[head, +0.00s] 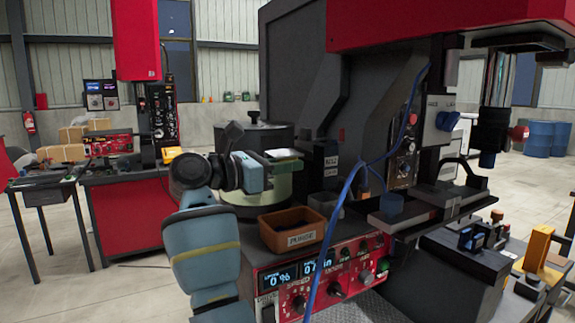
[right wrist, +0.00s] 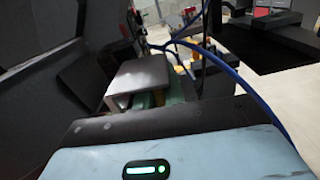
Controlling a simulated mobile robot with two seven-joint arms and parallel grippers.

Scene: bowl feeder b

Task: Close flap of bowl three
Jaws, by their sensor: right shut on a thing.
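A pale green feeder bowl (head: 262,192) stands on the machine's bench in the head view, partly hidden behind my right arm. A flat, light grey plate that looks like its flap (head: 284,154) lies over its upper right side. In the right wrist view the flap (right wrist: 140,73) is close ahead, roughly level, with a green part under it. My right gripper (head: 266,160) is at the flap's near edge and appears shut on it; its fingertips are mostly hidden. No bowl number is readable. My left gripper is not in view.
A brown bin labelled PURGE (head: 293,229) stands in front of the bowl, above a red control panel (head: 325,280). A blue cable (head: 345,205) hangs to the right. The large machine housing (head: 300,70) rises behind.

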